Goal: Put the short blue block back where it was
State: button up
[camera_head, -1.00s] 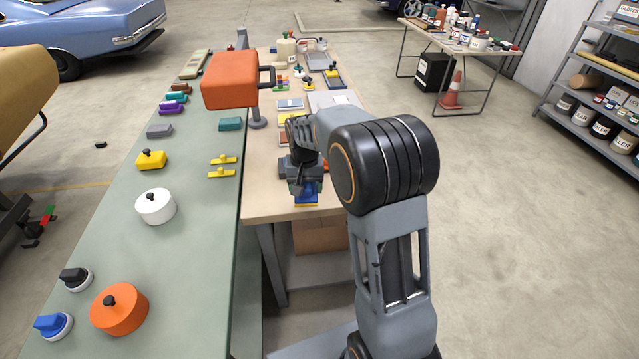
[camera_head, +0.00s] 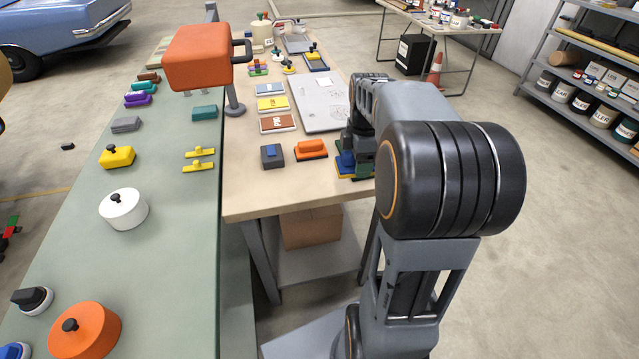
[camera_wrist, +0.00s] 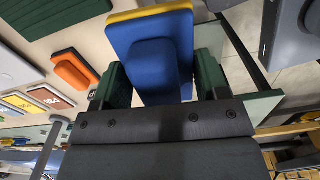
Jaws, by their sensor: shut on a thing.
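My gripper (camera_head: 352,160) is over the near right corner of the wooden bench (camera_head: 245,205). It is shut on a blue block (camera_wrist: 140,40). In the wrist view the dark green fingers of my gripper (camera_wrist: 158,82) hold the block's raised blue grip, and a yellow layer edges its far side. In the head view the blue block (camera_head: 346,160) is partly hidden by my gripper. A dark green, ribbed piece (camera_wrist: 55,18) shows beside it in the wrist view; whether the held block touches anything is unclear.
Left of my gripper are an orange block (camera_head: 312,148) on a dark base and a dark grey block (camera_head: 272,160) with a blue top. Coloured boxes (camera_head: 275,123) and a grey panel (camera_head: 318,103) lie behind. A green counter (camera_head: 165,255) runs along the left.

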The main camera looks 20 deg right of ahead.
jog(key=shift+s+d+n, duration=0.2)
jog(key=shift+n, duration=0.1)
jog(key=shift+w+a+f, duration=0.1)
jog(key=shift+w+f, duration=0.05)
jog(key=shift+w, duration=0.1)
jog(key=w+a+f+p, duration=0.1)
jog(key=w+a+f, duration=0.2)
jog(key=w, duration=0.4)
send_over(319, 180)
jog(key=f, duration=0.3)
jog(key=s+f, duration=0.1)
jog(key=f, duration=0.1)
jog(key=shift+d+f, duration=0.15)
jog(key=shift+d, duration=0.1)
jog(key=shift+w+a+f, duration=0.15)
jog(key=shift+w+f, duration=0.2)
jog(key=shift+f, duration=0.15)
jog(key=shift+w+f, duration=0.15)
jog(key=shift+f, duration=1.5)
jog(key=shift+f, duration=0.2)
jog(key=o, duration=0.9)
